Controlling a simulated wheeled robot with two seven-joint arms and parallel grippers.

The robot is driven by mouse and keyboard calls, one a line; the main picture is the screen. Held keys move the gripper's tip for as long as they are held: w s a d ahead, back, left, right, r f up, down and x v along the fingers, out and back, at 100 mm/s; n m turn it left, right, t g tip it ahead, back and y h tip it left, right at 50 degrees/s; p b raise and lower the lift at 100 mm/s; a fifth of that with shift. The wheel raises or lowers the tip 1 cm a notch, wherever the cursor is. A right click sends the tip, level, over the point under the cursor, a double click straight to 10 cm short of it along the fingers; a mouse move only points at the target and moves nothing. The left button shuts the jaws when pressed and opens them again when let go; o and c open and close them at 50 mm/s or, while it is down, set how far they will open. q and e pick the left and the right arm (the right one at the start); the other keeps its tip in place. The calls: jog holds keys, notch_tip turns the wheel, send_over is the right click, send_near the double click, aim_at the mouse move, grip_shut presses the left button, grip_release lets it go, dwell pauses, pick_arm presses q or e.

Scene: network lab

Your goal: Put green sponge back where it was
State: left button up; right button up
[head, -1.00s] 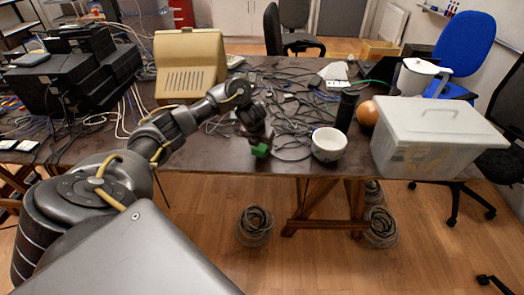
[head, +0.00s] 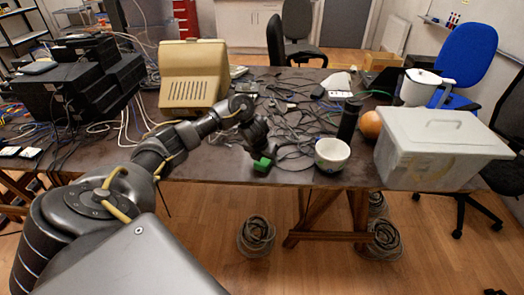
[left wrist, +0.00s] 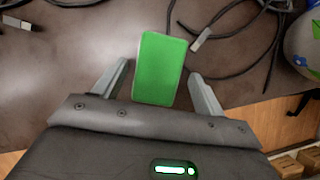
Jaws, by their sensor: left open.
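The green sponge (head: 262,164) is at the front edge of the dark table, left of a white bowl. In the left wrist view the green sponge (left wrist: 159,68) shows as a bright green block between and a little beyond my two fingers. My left gripper (head: 260,153) is just above the sponge in the head view. In the left wrist view the left gripper (left wrist: 160,84) has its fingers spread, with gaps on both sides of the sponge. I cannot tell whether the sponge rests fully on the table. My right gripper is out of view.
The white bowl (head: 332,154) stands close to the right, with a black cylinder (head: 348,120) behind it. A grey lidded box (head: 432,150) sits at the right. Cables (head: 290,125) clutter the table behind. A beige monitor (head: 193,75) stands at back left.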

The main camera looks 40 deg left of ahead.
pick_arm(q)
jog(key=p+v, duration=0.5)
jog(key=v, duration=0.6)
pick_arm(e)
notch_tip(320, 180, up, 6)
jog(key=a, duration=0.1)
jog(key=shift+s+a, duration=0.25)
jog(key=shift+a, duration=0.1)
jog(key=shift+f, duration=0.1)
